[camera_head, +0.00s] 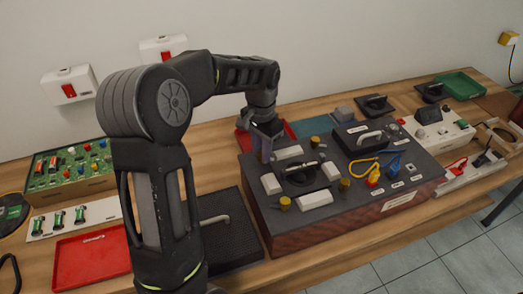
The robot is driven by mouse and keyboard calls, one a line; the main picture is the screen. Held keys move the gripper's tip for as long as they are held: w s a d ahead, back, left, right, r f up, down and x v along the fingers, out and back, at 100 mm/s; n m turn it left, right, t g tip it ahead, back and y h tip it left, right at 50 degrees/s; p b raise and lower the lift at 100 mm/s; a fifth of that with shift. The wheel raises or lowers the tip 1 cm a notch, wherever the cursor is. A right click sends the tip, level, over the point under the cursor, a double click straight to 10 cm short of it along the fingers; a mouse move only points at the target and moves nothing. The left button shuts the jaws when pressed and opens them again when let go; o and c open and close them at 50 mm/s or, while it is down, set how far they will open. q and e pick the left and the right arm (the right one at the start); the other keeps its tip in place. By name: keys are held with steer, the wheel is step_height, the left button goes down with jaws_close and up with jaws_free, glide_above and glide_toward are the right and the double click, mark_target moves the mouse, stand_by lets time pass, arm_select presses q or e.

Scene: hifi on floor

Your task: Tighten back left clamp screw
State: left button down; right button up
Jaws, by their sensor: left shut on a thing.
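The dark box (300,238) stands on the wooden bench with white blocks and brass-yellow clamp screws on top. Three screws show: back right (315,141), front right (344,184) and front left (285,203). My left gripper (264,156) points down at the box's back left corner, where the back left clamp screw sits. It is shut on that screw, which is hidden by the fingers. A black handled part (302,173) lies between the white blocks. My right gripper is out of view.
Yellow and blue cables (372,168) and a black-handled lid (364,138) are on the box's right half. A black ribbed tray (229,225) and red tray (90,262) lie left of it. A grey-white device (437,131) stands at right.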

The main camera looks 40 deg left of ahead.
arm_select(q)
steer(key=m, duration=0.4)
steer(key=shift+m, duration=0.4)
steer(key=c, duration=1.2)
jaws_free()
step_height(320, 180, up, 8)
steer(key=shift+f+b, duration=0.1)
steer(key=shift+b, duration=0.3)
